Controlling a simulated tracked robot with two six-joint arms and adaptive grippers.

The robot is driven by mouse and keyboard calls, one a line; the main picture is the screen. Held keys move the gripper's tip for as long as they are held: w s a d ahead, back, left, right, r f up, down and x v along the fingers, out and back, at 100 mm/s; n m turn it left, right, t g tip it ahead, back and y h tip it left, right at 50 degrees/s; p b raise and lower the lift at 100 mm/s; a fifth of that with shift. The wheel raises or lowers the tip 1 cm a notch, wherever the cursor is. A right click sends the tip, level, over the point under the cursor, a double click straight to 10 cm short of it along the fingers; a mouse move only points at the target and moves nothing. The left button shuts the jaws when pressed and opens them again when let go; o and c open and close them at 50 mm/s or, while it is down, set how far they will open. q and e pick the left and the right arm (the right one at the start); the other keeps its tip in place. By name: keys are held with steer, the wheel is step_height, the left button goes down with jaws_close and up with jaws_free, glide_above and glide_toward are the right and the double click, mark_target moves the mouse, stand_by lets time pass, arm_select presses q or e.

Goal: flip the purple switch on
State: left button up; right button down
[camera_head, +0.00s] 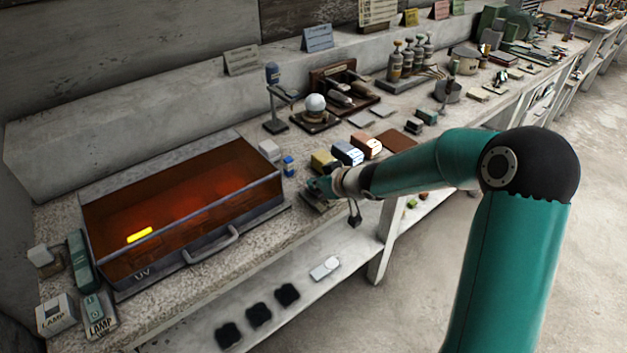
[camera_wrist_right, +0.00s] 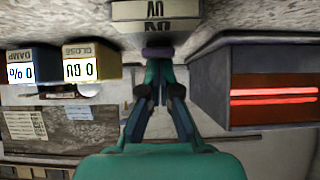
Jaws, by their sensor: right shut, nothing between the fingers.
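My left gripper is not in view.
A UV cabinet (camera_head: 235,240) with an amber lid and a glowing yellow bar stands left of the gripper. A yellow box (camera_head: 323,160), a blue and white box (camera_head: 347,152) and an orange box (camera_head: 366,144) stand just behind it. The bench front edge is close.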

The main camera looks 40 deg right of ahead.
mark_target(320, 194)
steer(key=shift+s+f, duration=0.15)
steer(key=shift+s, duration=0.7)
steer(key=shift+r+p, duration=0.35)
steer(key=shift+r, duration=0.05)
step_height(320, 194, up, 4)
steer(key=p, duration=0.3)
steer(key=shift+s+f+p, duration=0.1)
steer(key=shift+s+p, duration=0.05)
steer(key=shift+p, duration=0.15)
steer(key=p+v, duration=0.3)
steer(key=v, duration=0.6)
steer(key=shift+s, duration=0.6)
steer(key=shift+f, duration=0.1)
